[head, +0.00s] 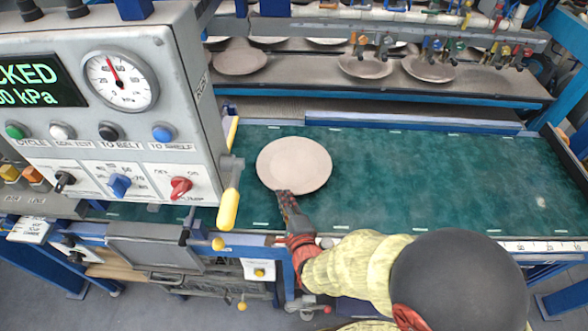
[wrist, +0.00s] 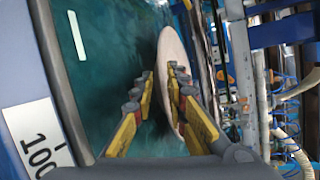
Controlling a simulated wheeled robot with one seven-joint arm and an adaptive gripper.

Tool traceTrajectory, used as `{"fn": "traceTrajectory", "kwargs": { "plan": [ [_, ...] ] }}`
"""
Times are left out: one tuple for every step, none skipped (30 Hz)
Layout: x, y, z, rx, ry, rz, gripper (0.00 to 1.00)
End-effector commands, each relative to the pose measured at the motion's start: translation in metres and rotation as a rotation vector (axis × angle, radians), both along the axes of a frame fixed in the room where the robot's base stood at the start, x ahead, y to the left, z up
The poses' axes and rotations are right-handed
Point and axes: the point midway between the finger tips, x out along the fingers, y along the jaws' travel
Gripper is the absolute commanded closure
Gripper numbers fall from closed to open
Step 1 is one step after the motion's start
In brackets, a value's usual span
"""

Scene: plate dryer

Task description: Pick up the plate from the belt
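The plate (head: 294,165) is round, pale pinkish-beige, and shows over the green belt at its left-middle part. In the wrist view the plate (wrist: 166,50) is seen nearly edge-on, ahead of and between the fingers. My gripper (head: 282,194) is at the plate's near rim in the head view. In the wrist view my gripper (wrist: 161,72) has its yellow and grey fingers apart, one on each side of the plate's rim. I see no clear contact of both fingers with it. Whether the plate rests on the belt (head: 430,190) is hard to tell.
A control panel (head: 60,140) with a gauge (head: 120,81) and a yellow-handled lever (head: 229,208) stands left of the plate. Behind the belt a shelf (head: 300,80) holds several plates. A scale strip (head: 540,246) runs along the front edge. The belt's right side is clear.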

Motion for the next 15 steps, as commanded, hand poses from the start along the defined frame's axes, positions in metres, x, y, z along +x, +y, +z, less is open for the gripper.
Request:
{"fn": "traceTrajectory", "kwargs": {
  "plan": [
    [0.002, 0.001, -0.001, 0.0, 0.0, 0.0, 0.85],
    [0.004, 0.001, -0.001, 0.0, -0.001, 0.0, 0.85],
    [0.007, 0.002, -0.002, 0.0, -0.001, 0.0, 0.85],
    [0.01, 0.003, -0.004, 0.0, -0.001, -0.001, 0.85],
    [0.014, 0.004, -0.005, 0.0, -0.001, -0.001, 0.85],
    [0.02, 0.006, -0.008, 0.0, -0.001, -0.001, 0.85],
    [0.025, 0.008, -0.009, 0.0, 0.0, -0.001, 0.85],
    [0.029, 0.009, -0.011, 0.0, -0.001, -0.001, 0.85],
    [0.035, 0.011, -0.013, -0.001, 0.0, -0.001, 0.85],
    [0.039, 0.012, -0.014, -0.001, -0.001, -0.001, 0.85],
    [0.042, 0.014, -0.015, -0.001, 0.0, -0.001, 0.85],
    [0.046, 0.015, -0.016, -0.001, 0.001, 0.0, 0.85],
    [0.049, 0.016, -0.017, -0.001, 0.001, 0.0, 0.85],
    [0.051, 0.017, -0.017, -0.001, 0.001, 0.0, 0.85],
    [0.053, 0.017, -0.017, -0.001, 0.001, 0.0, 0.85]
  ]
}}
